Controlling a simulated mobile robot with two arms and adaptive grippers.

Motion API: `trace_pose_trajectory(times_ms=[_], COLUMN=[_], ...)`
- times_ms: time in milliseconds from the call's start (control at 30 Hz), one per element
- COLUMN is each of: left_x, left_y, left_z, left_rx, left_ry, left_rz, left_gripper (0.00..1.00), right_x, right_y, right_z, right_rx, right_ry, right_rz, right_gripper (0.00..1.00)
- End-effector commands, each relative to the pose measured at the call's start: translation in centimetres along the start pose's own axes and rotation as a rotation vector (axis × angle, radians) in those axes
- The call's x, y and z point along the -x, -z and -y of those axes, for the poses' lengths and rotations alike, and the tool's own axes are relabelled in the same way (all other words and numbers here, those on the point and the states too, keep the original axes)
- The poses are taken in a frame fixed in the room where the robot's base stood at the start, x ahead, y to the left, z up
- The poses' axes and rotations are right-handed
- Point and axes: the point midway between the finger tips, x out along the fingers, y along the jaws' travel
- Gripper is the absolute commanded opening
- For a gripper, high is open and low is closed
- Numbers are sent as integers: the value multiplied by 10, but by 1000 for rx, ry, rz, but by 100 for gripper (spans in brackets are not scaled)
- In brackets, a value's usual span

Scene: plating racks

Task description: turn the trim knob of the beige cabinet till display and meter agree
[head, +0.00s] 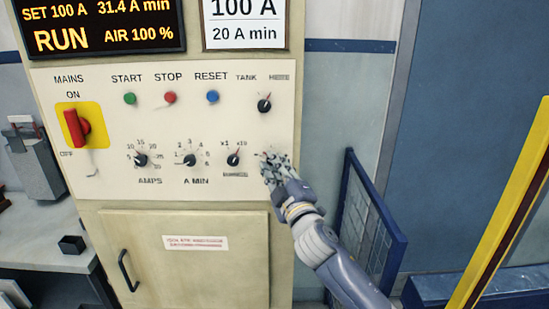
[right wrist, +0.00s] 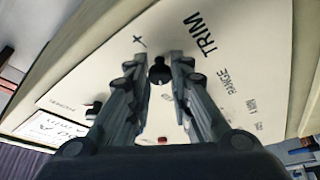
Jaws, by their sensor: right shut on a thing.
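The beige cabinet (head: 185,208) fills the left and middle of the head view. Its dark display (head: 98,27) at the top left shows SET 100 A, 31.4 A min, RUN and AIR 100 % in orange. No meter is visible. My right gripper (head: 271,160) is at the panel's right edge, covering the trim knob there. In the right wrist view the small dark trim knob (right wrist: 160,71) lies between my two fingers beside the word TRIM, and they are shut on it. The knob's pointer is too small to read. My left gripper is not in view.
A white card (head: 245,24) reads 100 A, 20 A min. Close by are the x1/x10 range knob (head: 233,159), the tank-heater knob (head: 264,105) and a red mains switch (head: 77,127). A blue mesh rack (head: 370,225) and yellow post (head: 505,205) stand at the right.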

Motion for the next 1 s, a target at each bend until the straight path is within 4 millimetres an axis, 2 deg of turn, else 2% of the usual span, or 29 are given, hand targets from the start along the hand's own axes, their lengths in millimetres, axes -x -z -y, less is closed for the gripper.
trace_pose_trajectory(times_ms=[533, 567, 633, 1000], left_x=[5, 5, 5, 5], left_y=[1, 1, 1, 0], left_z=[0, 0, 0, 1], left_rx=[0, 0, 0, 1], left_ry=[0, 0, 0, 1], left_rz=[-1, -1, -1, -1], left_gripper=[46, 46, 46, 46], right_x=[0, 0, 0, 1], right_y=[0, 0, 0, 0], right_z=[-2, -2, -2, -1], right_rx=[24, 23, 23, 22], right_ry=[6, 6, 6, 8], right_rz=[0, 0, 0, 0], right_gripper=[0, 24, 40, 41])
